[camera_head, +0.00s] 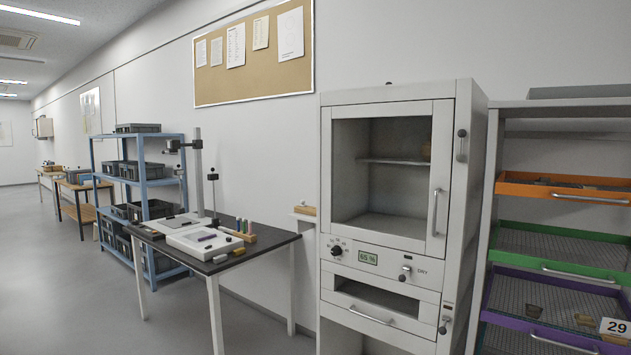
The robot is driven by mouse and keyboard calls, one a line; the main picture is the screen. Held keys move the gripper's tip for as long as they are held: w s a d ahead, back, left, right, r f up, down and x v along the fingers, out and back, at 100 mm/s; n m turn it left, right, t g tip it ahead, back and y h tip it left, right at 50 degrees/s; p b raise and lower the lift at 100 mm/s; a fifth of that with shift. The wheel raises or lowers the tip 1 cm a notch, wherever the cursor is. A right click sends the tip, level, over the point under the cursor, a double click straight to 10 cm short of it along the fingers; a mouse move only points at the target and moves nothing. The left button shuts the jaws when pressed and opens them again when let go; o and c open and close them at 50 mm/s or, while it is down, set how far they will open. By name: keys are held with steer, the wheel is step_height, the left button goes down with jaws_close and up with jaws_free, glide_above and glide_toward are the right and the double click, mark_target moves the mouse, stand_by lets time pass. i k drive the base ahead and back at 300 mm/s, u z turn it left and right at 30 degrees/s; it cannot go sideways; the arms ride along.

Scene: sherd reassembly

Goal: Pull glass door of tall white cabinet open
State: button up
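The tall white cabinet (467,180) stands right of centre against the wall. Its glass door (382,172) has a white frame and looks shut. A vertical bar handle (435,212) sits on the right side of the door frame. My gripper is not in view.
A dark-topped table (225,262) with instruments stands left of the cabinet. A rack with orange (520,189), green (510,259) and purple (510,325) trays stands close on the right. A blue shelf (140,165) holds grey crates. Grey floor is clear at left.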

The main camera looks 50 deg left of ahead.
mark_target(443, 112)
steer(key=u, duration=0.9)
steer(key=k, duration=0.65)
steer(key=z, duration=0.7)
steer(key=i, duration=0.8)
steer(key=u, duration=0.45)
steer(key=i, duration=0.7)
steer(key=u, duration=0.7)
